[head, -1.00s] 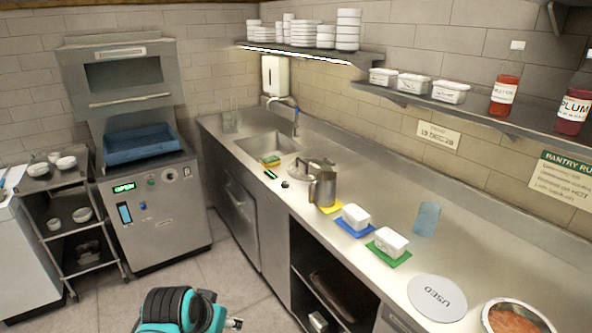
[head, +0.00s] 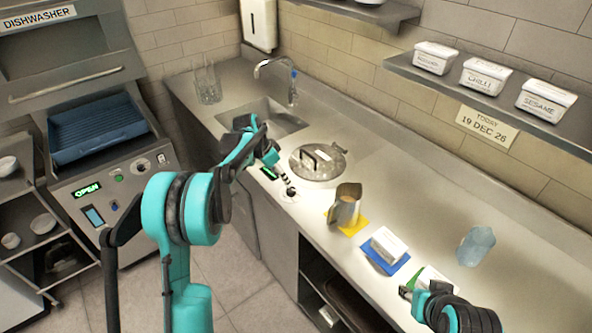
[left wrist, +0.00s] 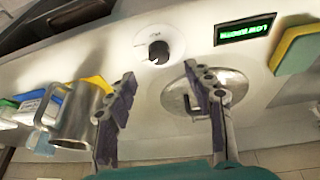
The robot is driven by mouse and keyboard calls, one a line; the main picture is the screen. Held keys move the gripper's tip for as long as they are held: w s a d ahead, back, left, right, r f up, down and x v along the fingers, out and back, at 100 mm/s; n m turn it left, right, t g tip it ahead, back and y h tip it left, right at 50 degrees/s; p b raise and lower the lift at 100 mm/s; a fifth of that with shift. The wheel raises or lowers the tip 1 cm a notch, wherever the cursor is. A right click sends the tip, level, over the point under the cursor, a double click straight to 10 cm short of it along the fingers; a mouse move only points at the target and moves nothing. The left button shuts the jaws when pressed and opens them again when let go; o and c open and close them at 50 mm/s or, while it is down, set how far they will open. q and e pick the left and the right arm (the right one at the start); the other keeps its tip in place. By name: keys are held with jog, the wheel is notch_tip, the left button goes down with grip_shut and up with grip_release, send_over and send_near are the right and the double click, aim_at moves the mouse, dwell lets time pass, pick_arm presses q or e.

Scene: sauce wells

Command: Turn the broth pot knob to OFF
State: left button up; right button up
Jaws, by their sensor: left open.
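The broth pot knob (left wrist: 158,52) is black on a round white dial at the counter's front edge. In the head view the knob (head: 291,192) is partly hidden by my left gripper (head: 284,178). In the left wrist view my left gripper (left wrist: 160,76) is open and empty, with the knob just beyond and between its fingertips, apparently not touched. The pot's round metal lid (head: 318,168) is behind the knob. A lit green display (left wrist: 245,29) appears upside down beside the dial, its text unclear. My right gripper (head: 408,293) is low at the right; its jaws are unclear.
A metal pitcher (head: 346,205) stands on a yellow mat right of the knob. A white tub (head: 386,245) stands on a blue mat, another (head: 432,279) on a green one. A yellow-green sponge (left wrist: 297,48) lies beside the display. The sink (head: 262,118) is behind.

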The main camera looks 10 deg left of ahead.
aim_at(291, 189)
pick_arm(q)
jog(key=b+x, duration=0.2)
jog(key=x, duration=0.5)
jog(key=shift+w+d+f, duration=0.1)
jog(key=shift+d+f, duration=0.1)
jog(key=shift+f, duration=0.1)
jog(key=shift+c, duration=0.2)
jog(key=c, duration=1.1)
